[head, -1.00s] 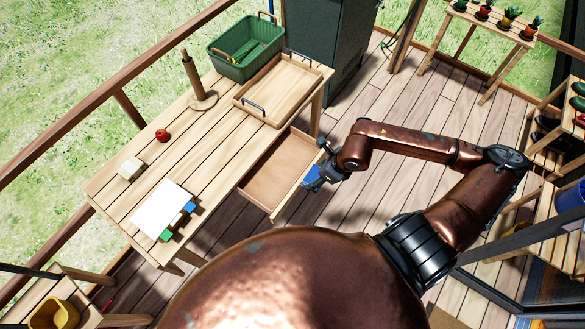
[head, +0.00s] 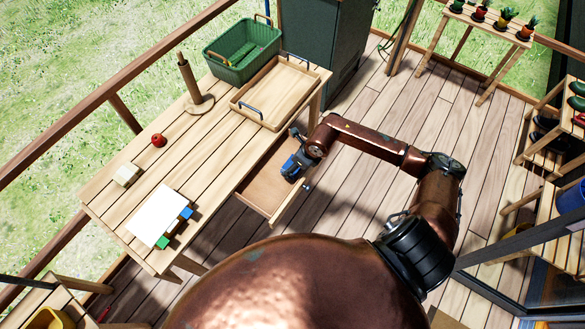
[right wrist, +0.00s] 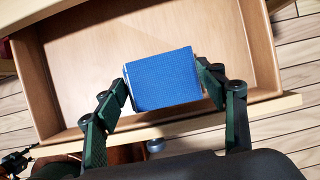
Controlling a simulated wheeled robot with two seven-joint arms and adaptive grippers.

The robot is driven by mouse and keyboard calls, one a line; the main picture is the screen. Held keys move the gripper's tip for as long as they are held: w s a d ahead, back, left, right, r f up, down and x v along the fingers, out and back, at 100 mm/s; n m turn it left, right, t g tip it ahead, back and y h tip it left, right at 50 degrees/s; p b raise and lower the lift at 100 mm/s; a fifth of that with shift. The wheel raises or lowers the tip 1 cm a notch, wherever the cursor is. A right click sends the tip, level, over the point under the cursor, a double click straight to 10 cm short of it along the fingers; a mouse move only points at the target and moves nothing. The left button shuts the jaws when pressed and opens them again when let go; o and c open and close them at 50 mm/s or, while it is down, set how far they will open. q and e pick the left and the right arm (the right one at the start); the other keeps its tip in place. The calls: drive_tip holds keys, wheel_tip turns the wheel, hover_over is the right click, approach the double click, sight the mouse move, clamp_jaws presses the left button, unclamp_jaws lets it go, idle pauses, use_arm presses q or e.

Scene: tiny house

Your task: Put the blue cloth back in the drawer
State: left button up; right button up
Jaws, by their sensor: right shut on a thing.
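The blue cloth (right wrist: 163,80) is a compact folded block in the right wrist view. My right gripper (right wrist: 165,88) is shut on it, with one finger against each side. In the head view the cloth (head: 291,166) is small and partly covered by my right gripper (head: 297,162). The open drawer (head: 268,190) sticks out from the table's right side and looks empty. The cloth is over the drawer's opening; its height above the drawer floor is hard to tell. In the right wrist view the drawer's front panel (right wrist: 270,104) crosses below the cloth. My left gripper is not in view.
On the table (head: 220,140) stand a wooden tray (head: 285,95), a green basket (head: 236,62), a paper towel holder (head: 194,88), a red apple (head: 159,140), and a white sheet (head: 156,215) beside small coloured blocks. A dark green cabinet (head: 325,45) stands behind.

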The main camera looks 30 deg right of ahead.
drive_tip(key=shift+w+f, duration=0.25)
drive_tip(key=shift+f, duration=1.55)
drive_tip(key=o, duration=1.1)
drive_tip(key=shift+s+r, duration=0.1)
drive_tip(key=shift+r, duration=0.1)
drive_tip(key=p+v, duration=0.1)
drive_tip(key=v, duration=1)
drive_tip(key=shift+r, duration=0.35)
drive_tip(key=shift+s, duration=0.15)
